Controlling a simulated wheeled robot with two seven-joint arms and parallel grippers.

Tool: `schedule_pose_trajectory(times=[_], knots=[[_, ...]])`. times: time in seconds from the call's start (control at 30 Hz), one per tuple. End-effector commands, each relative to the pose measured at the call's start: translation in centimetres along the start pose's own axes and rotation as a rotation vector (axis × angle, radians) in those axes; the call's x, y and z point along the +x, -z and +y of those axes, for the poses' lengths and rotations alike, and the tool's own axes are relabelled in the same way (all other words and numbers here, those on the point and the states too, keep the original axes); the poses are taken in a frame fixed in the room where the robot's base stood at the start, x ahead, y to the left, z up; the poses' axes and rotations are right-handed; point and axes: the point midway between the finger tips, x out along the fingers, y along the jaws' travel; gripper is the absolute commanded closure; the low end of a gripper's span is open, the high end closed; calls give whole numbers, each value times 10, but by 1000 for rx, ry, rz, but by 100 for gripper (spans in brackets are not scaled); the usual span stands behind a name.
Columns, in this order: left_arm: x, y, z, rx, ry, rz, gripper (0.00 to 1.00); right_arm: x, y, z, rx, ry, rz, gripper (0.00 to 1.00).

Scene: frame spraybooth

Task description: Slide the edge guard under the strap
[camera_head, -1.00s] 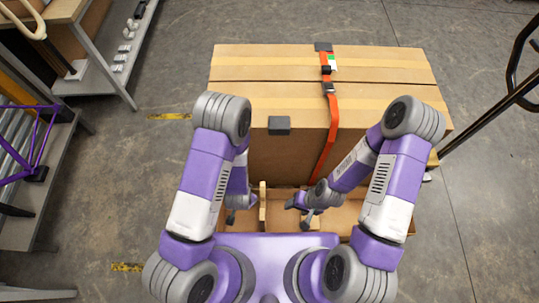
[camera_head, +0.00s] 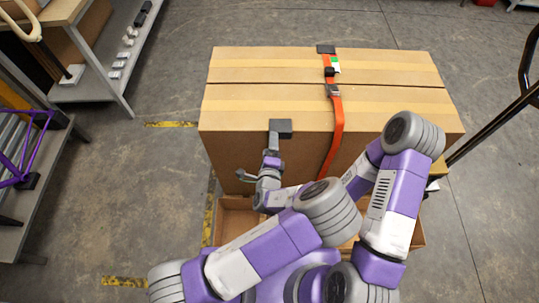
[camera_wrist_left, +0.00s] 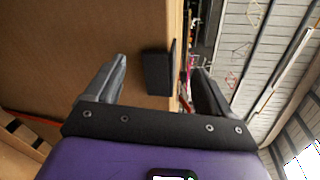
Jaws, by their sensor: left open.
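The edge guard (camera_head: 281,127) is a dark grey angle piece on the carton's front top edge, left of the strap and apart from it. The orange strap (camera_head: 338,122) crosses the carton's top and runs down its front face. My left gripper (camera_head: 271,154) is at the front face just below the guard. In the left wrist view its fingers (camera_wrist_left: 160,66) are open, with the guard (camera_wrist_left: 157,73) between and beyond them; I see no contact. My right gripper is hidden behind my left arm in the head view.
The large carton (camera_head: 230,125) fills the middle. A similar dark guard (camera_head: 326,48) sits under the strap at the back edge. A buckle (camera_head: 332,90) is on the strap. An open box (camera_head: 235,222) lies below the front face. Shelving (camera_head: 100,75) stands left.

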Motion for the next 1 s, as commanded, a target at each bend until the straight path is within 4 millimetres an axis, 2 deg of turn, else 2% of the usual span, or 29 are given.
schedule_pose_trajectory(times=[0.1, 0.23, 0.4, 0.63, 1.0], knots=[[19, 0, 1, -3, 0, -1, 18, 4, 0, 2, 0, 0, 0, 40], [32, 0, 1, -2, -1, 0, 18, 6, 0, 2, 0, 0, 0, 40], [39, 0, 1, -2, -2, 1, 18, 7, 0, 3, 0, 0, 0, 40], [40, 0, 1, -2, -3, 1, 19, 7, 0, 3, 0, 0, 0, 40], [39, 0, 1, -2, -3, 1, 76, 7, 0, 3, 0, 0, 0, 40]])
